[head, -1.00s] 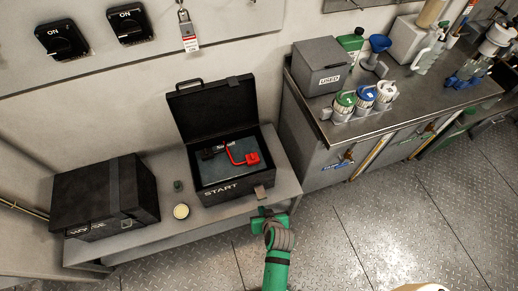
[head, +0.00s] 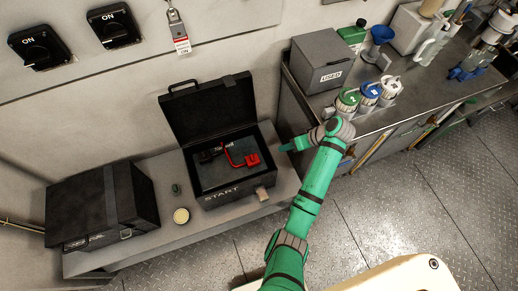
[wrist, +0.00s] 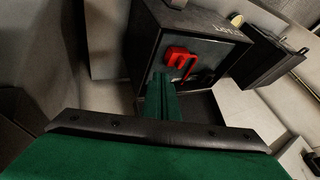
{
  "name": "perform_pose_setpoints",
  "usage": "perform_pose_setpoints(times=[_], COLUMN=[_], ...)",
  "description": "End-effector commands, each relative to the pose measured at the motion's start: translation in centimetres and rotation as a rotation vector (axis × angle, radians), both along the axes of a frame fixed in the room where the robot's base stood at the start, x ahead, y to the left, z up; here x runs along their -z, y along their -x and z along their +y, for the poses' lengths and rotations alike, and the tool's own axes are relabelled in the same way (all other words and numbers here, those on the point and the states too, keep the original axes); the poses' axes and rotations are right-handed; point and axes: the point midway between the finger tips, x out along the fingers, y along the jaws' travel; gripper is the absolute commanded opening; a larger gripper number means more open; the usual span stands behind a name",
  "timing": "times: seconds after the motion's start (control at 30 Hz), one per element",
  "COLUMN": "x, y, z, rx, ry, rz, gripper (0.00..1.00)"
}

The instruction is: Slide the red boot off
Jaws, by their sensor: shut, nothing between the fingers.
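The red boot (head: 252,160) sits inside the open black START case (head: 222,196), near its right side. A thin red curved piece runs from it to a dark part at the left. In the wrist view the red boot (wrist: 178,55) shows just beyond my fingertips. My green gripper (head: 286,148) is at the right side of the case, apart from the boot, its fingers pointing left towards it. In the wrist view its fingers (wrist: 163,82) are together with nothing between them. The case's raised lid (head: 208,108) stands open behind.
A closed black case (head: 85,210) stands on the left of the grey bench (head: 150,245). A small dark piece and a round pale tin (head: 181,216) lie between the cases. A metal counter with a grey USED box (head: 322,64) and capped bottles stands right of my gripper.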

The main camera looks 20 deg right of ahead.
Motion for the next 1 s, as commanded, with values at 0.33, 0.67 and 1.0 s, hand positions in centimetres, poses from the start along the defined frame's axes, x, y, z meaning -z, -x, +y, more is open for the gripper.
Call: perform_pose_setpoints(times=[0.33,0.67,1.0], x=[-0.5,1.5,6.6], y=[-0.2,-0.9,-3.1], z=[0.1,1.2,4.2], rx=[-0.019,-0.017,-0.015], ry=[-0.005,-0.008,-0.007], rz=[0.001,0.003,0.004], gripper=[0.00,0.00,0.00])
